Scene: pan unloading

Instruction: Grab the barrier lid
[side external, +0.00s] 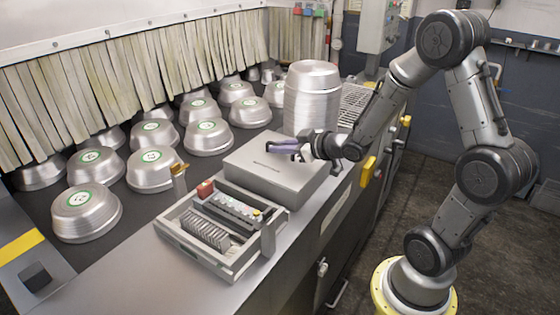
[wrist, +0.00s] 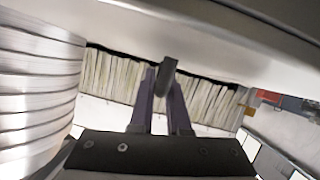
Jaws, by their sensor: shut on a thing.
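The barrier lid (side external: 272,172) looks like the pale grey, flat top of a low box at the counter's front edge. My gripper (side external: 280,146), with purple fingers, is low over its back right part. In the wrist view the gripper (wrist: 164,84) has its fingers on either side of a short dark peg (wrist: 168,70), shut on it. The peg seems to stand on the pale lid surface (wrist: 235,50) that fills the top of that upside-down view. In the side view the fingers hide the peg. The lid looks level; I cannot tell whether it is lifted.
A tall stack of metal pans (side external: 312,105) stands close behind my gripper and also shows in the wrist view (wrist: 35,95). Several upturned pans (side external: 152,170) cover the dark bed before a strip curtain (side external: 130,75). A tool tray (side external: 190,268) sits left of the lid.

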